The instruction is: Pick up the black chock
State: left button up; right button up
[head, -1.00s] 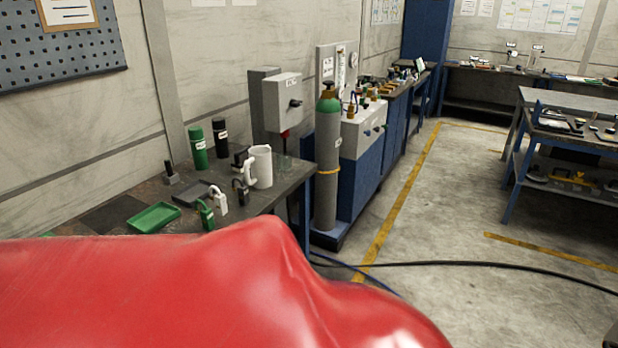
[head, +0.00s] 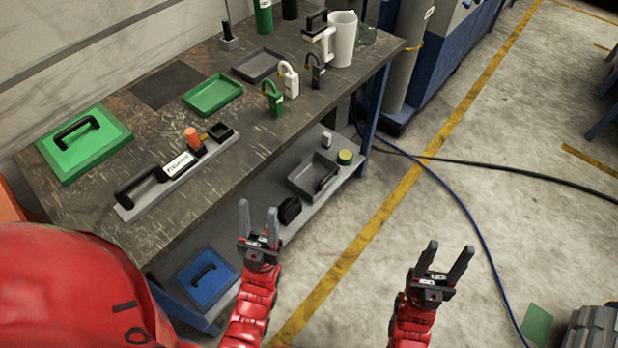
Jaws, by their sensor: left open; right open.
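A small black block (head: 289,209), which looks like the black chock, sits on the lower shelf (head: 262,226) under the workbench, near its front edge. My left gripper (head: 258,208) is open and empty. In the picture it is just left of the black block and apart from it. My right gripper (head: 450,248) is open and empty over the floor, well to the right of the bench.
A blue case (head: 205,278) is lower left. The bench top (head: 200,152) holds padlocks, trays, a white mug (head: 342,40) and a green lid (head: 85,150).

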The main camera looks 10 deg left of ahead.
aim_at(288, 211)
jog(key=i+u, duration=0.1)
jog(key=u, duration=0.5)
jog(key=k+l+u, duration=0.2)
jog(key=l+u, duration=0.2)
jog(key=l, duration=0.4)
jog(key=i, duration=0.05)
